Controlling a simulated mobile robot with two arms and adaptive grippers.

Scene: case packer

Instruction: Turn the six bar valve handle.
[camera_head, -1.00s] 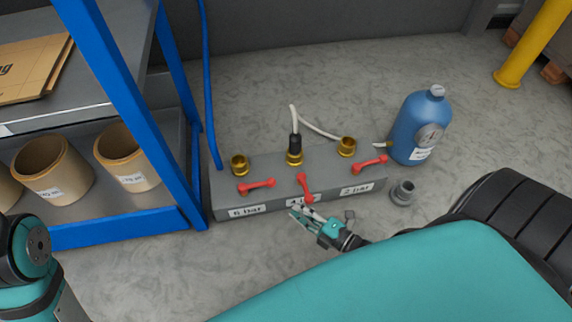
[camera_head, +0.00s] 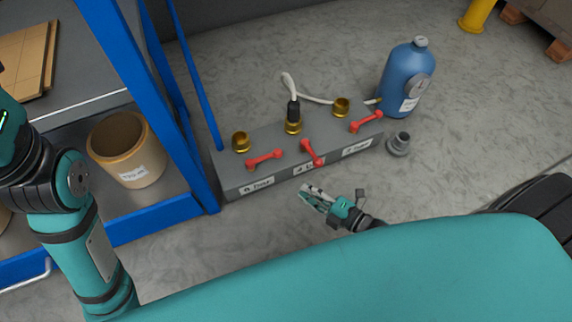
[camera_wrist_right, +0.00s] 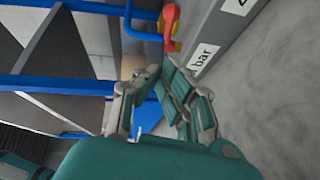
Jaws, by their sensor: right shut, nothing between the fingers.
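The grey manifold block (camera_head: 232,183) on the floor carries three red handles. The 6 bar handle (camera_head: 264,159) is at its left end, above the "6 bar" label, lying roughly along the block. My right gripper (camera_head: 308,194) is shut and empty, in front of the block below the 4 bar label, apart from the 6 bar handle. In the right wrist view, my right gripper's fingers (camera_wrist_right: 157,74) are in the middle, with a red handle (camera_wrist_right: 170,24) beyond them, likely the 6 bar one. My left arm shows at the left of the head view; its gripper is not in view.
The 4 bar handle (camera_head: 312,152) stands crosswise and the 2 bar handle (camera_head: 366,122) is at the right. A blue shelf post (camera_head: 198,120) stands close to the block's left end. A blue bottle (camera_head: 403,80) and grey fitting (camera_head: 398,144) are at the right. Floor in front is clear.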

